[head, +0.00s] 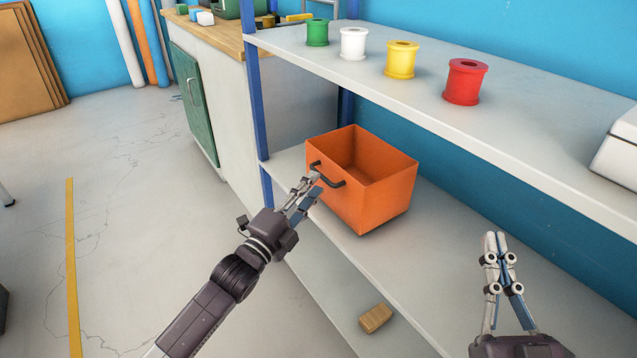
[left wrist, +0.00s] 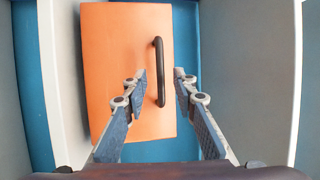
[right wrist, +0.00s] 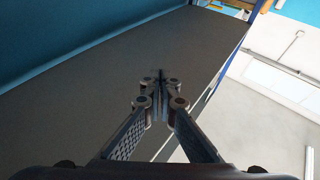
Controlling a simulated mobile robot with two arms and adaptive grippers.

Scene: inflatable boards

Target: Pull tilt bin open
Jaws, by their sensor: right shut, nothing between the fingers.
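The tilt bin (head: 375,195) is an orange open-topped box on the lower shelf, with a dark bar handle (head: 328,176) on its front. My left gripper (head: 309,184) is at the bin's front by the handle. In the left wrist view, its open fingers (left wrist: 160,80) stand on both sides of the handle (left wrist: 159,72), with the orange front (left wrist: 115,60) behind. I cannot tell whether the fingers touch the handle. My right gripper (head: 495,240) is shut and empty, to the right of the bin; its closed fingertips show in the right wrist view (right wrist: 160,78).
The upper shelf (head: 430,95) above the bin holds green, white, yellow and red spools (head: 466,82). A blue post (head: 257,110) stands left of the bin. A small tan block (head: 376,318) lies below. The floor (head: 130,220) at left is mostly clear.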

